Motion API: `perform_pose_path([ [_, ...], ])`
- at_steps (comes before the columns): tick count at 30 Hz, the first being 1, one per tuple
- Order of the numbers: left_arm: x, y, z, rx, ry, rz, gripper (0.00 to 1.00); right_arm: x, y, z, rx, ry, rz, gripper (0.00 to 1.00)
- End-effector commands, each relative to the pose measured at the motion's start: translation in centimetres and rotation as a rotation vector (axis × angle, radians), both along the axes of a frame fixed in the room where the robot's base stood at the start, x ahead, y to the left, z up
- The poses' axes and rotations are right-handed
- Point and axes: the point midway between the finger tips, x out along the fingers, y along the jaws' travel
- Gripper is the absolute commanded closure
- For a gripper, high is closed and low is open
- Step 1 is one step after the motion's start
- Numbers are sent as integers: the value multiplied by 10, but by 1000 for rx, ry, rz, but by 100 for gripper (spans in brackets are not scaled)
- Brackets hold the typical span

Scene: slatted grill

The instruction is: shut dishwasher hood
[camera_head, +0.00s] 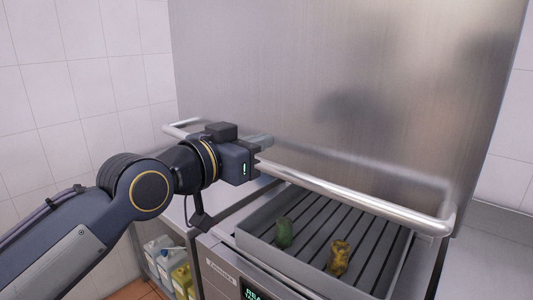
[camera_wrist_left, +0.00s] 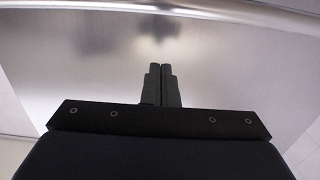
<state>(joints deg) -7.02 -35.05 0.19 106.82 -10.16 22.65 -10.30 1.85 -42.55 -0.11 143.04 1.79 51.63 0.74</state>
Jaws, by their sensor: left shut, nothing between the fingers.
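The dishwasher hood (camera_head: 345,80) is a large brushed-metal box that stands raised above the slatted rack (camera_head: 310,268). Its tubular handle (camera_head: 355,196) runs along the hood's lower front edge, from the left back to a corner at the right. My left gripper (camera_head: 266,143) is at the handle's left part, with its fingers pointing toward the hood. In the left wrist view the fingers (camera_wrist_left: 161,72) are together and empty before the metal surface. The gripper hides part of the bar, so I cannot tell whether it touches. My right gripper is out of view.
A green item (camera_head: 284,232) and a yellow-brown item (camera_head: 339,257) stand on the rack under the hood. A front panel with a display (camera_head: 255,291) is below. Several containers (camera_head: 168,262) sit on a low shelf at left. A metal counter (camera_head: 495,245) extends right.

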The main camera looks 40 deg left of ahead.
Motion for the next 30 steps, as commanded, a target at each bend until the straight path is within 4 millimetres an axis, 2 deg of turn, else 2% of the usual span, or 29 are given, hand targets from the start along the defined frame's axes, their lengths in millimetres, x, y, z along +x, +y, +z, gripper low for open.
perform_pose_path([
  [2, 14, -2, -2, 0, 6, -2, 100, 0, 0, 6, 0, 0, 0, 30],
  [4, 14, -2, -17, 0, 4, -2, 100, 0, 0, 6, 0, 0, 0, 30],
  [9, 17, -2, -34, 0, 2, -2, 100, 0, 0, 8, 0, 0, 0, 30],
  [24, 18, -2, -41, 0, 1, -1, 100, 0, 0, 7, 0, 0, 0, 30],
  [30, 18, -2, -51, 0, 1, -1, 100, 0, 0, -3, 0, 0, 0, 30],
])
